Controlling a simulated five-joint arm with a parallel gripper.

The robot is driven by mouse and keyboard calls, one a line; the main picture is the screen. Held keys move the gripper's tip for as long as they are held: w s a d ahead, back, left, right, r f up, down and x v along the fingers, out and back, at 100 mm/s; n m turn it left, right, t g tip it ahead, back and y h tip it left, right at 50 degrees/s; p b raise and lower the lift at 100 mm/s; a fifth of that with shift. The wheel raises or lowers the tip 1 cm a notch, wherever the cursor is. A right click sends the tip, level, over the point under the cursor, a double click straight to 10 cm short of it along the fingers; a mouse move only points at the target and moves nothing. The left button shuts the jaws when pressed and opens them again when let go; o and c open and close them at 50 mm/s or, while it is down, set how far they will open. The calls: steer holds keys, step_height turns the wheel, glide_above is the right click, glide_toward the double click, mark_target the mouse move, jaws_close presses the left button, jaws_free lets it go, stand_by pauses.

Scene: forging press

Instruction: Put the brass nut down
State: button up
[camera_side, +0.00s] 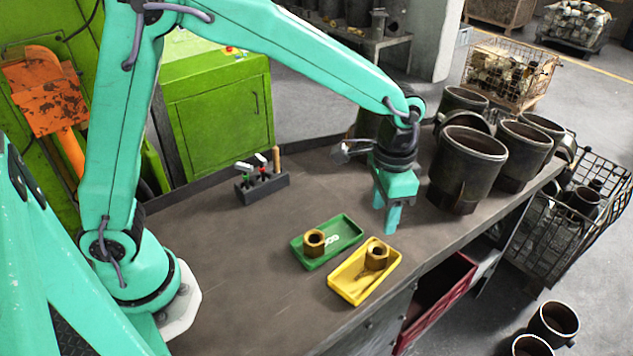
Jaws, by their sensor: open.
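Two brass-coloured hexagonal nuts are in view. One nut (314,243) sits in the left part of the green tray (345,226). The other nut (377,255) sits in the far right part of the yellow tray (352,292), with its hole facing up. I cannot tell which of the two the task names. My gripper (386,212) points down, open and empty, above the bench. In the picture it is just above the yellow tray and right of the green tray, apart from both nuts.
The dark bench top (250,265) is clear to the left of the trays. A small tool holder (262,187) stands at the back left. Large dark metal cylinders (468,165) crowd the right end of the bench. An open red drawer (440,290) juts out below the front edge.

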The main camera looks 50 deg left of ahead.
steer(key=s+a+r+n+t, duration=0.3)
steer(key=s+a+r, duration=0.3)
steer(key=a+r, duration=0.35)
steer(key=s+a+r+n+t, duration=0.2)
steer(key=s+a, duration=0.7)
steer(key=s, duration=0.2)
steer(key=shift+s+n+t, duration=0.25)
steer(key=shift+n+t, duration=0.05)
stand_by(0.9)
